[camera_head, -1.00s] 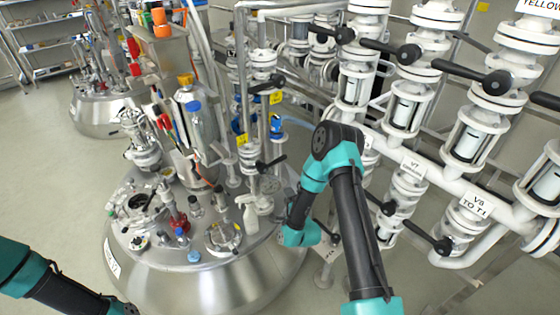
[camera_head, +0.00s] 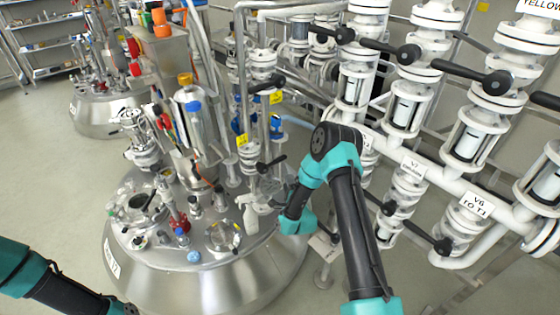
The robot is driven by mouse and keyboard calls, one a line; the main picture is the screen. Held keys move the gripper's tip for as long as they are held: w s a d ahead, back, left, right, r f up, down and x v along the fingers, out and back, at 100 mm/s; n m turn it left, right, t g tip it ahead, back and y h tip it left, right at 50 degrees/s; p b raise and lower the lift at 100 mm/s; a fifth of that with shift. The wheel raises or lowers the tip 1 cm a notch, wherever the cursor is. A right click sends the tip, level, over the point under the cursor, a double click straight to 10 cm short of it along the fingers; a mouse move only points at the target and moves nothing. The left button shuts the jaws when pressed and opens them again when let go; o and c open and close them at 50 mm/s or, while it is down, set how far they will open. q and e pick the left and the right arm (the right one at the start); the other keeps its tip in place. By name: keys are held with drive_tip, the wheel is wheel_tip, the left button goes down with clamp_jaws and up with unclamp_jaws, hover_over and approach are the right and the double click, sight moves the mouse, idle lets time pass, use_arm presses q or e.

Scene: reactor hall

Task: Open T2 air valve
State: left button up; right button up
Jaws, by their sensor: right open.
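The steel reactor tank (camera_head: 200,285) stands in the middle, with a partly legible label ending in what looks like T2 on its left side. A valve with a black lever (camera_head: 271,164) stands on a pipe at the right of its lid. Another black-lever valve (camera_head: 268,85) is higher on the pipes behind. I cannot read which one is the T2 air valve. My right gripper (camera_head: 268,190) is open, just below the lower lever and above the lid's right side; its fingers are small and partly hidden. My left arm shows at the lower left, its gripper out of view.
A white spray bottle (camera_head: 252,212) stands on the lid close to my right gripper. White pipework with black levers and glass sections (camera_head: 404,110) fills the right. A second tank (camera_head: 105,118) stands at the back left. Floor is clear at left.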

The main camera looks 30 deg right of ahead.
sight(280, 160)
drive_tip(key=x, duration=1.3)
drive_tip(key=shift+r, duration=0.1)
clamp_jaws()
